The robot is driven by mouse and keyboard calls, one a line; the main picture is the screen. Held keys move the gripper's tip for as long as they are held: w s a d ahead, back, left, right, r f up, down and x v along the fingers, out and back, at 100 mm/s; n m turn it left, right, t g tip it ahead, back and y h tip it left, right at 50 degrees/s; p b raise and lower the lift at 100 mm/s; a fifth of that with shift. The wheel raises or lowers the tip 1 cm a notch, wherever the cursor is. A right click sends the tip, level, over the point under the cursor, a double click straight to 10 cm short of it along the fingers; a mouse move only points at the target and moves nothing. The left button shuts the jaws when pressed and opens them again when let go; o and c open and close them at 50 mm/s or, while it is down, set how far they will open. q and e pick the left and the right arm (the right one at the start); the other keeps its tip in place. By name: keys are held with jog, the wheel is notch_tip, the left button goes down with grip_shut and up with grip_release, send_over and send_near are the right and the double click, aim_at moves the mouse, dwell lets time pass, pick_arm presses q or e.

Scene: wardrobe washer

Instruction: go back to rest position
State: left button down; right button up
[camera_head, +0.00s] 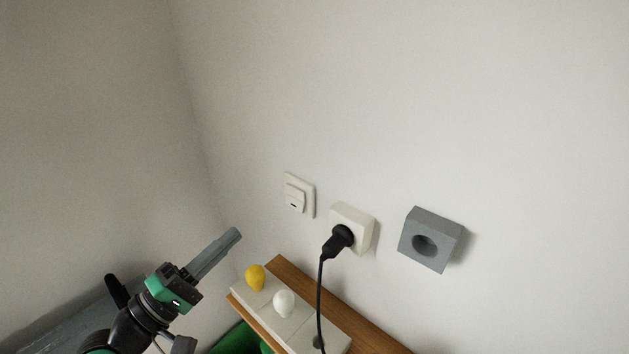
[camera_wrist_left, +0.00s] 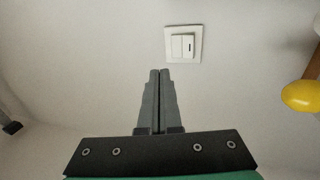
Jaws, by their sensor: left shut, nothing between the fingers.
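My left gripper (camera_head: 236,235) reaches up from the lower left in the head view. Its grey fingers are shut together with nothing between them, also in the left wrist view (camera_wrist_left: 159,74). It is left of the white wall switch (camera_head: 299,195) and apart from it. In the left wrist view the switch (camera_wrist_left: 184,44) shows just beyond the fingertips, a little to the right. My right gripper is not seen in either view.
A black plug (camera_head: 340,238) sits in a white wall socket (camera_head: 352,219), its cable hanging down. A grey block with a round hole (camera_head: 430,239) is on the wall at right. A wooden shelf (camera_head: 290,270) carries a light box with yellow (camera_head: 255,277) and white (camera_head: 284,303) knobs.

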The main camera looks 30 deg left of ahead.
pick_arm(q)
jog(key=w+d+r+m+h+p, duration=0.1)
jog(key=d+r+m+h+p, duration=0.3)
jog(key=d+r, duration=0.6)
jog(key=w+d+r+m+h+p, duration=0.15)
jog(key=d+r+m+h, duration=0.5)
jog(key=r, duration=0.65)
jog(key=s+d+r+m+t+y+p, duration=0.1)
jog(key=s+d+r+m+t+y, duration=0.15)
jog(key=r, duration=0.35)
jog(key=s+d+r+m+t+y+p, duration=0.1)
jog(key=s+r+m+t, duration=0.15)
jog(key=r, duration=0.35)
jog(key=a+y, duration=0.1)
jog(key=y, duration=0.1)
jog(key=a+m+t+y, duration=0.1)
jog(key=a+y, duration=0.1)
jog(key=y, duration=0.1)
jog(key=a+m+y, duration=0.1)
jog(key=y, duration=0.1)
jog(key=shift+s+a+r+t+y+b, duration=0.2)
jog(key=shift+t+y+b, duration=0.1)
jog(key=shift+b, duration=0.1)
